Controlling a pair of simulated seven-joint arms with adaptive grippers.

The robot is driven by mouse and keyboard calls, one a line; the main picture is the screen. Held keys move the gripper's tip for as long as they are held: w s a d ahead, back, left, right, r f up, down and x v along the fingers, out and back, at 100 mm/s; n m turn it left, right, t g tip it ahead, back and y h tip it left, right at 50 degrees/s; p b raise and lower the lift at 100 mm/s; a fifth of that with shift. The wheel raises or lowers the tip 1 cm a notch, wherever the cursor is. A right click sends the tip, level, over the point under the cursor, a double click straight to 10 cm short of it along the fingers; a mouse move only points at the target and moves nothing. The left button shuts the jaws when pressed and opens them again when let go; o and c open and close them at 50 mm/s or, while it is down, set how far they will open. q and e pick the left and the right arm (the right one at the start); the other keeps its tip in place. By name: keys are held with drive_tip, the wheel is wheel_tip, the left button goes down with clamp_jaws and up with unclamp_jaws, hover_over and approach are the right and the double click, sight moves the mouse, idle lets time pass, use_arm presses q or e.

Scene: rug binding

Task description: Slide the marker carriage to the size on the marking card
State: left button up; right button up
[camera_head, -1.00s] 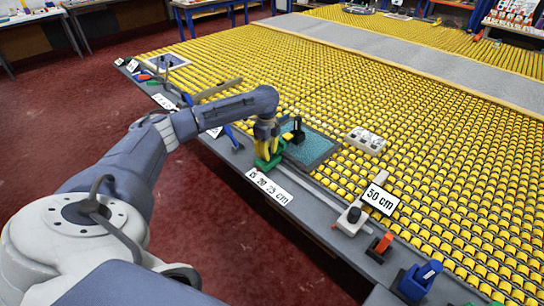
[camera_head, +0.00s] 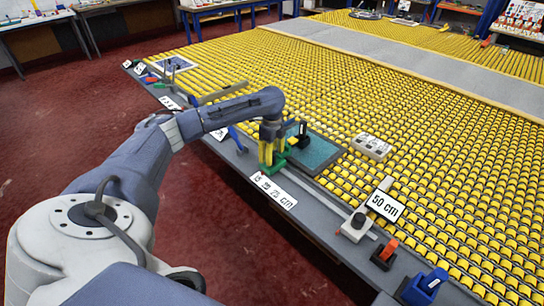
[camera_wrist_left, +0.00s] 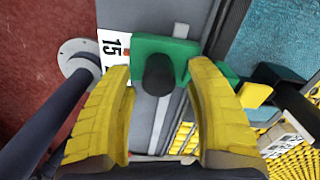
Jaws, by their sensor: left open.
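The marker carriage (camera_head: 278,165) is a green block on a grey rail, at the far end of the rail beside the "15 20 25 cm" scale strip (camera_head: 274,190). In the left wrist view the carriage (camera_wrist_left: 190,52) has a dark round knob (camera_wrist_left: 158,74) standing up, near the number 15. My left gripper (camera_wrist_left: 161,72) is open, its yellow fingers on either side of the knob with gaps visible. In the head view the left gripper (camera_head: 270,156) hides part of the carriage. My right gripper is not in view.
A teal mat in a dark frame (camera_head: 322,154) lies right beside the carriage. A white block with a black knob (camera_head: 355,228) sits at the rail's near end, with orange (camera_head: 386,250) and blue (camera_head: 428,285) items beyond. A yellow roller bed (camera_head: 450,170) fills the right.

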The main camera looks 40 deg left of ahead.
use_arm(q)
wheel_tip(320, 180, up, 11)
idle(0.5)
idle(0.3)
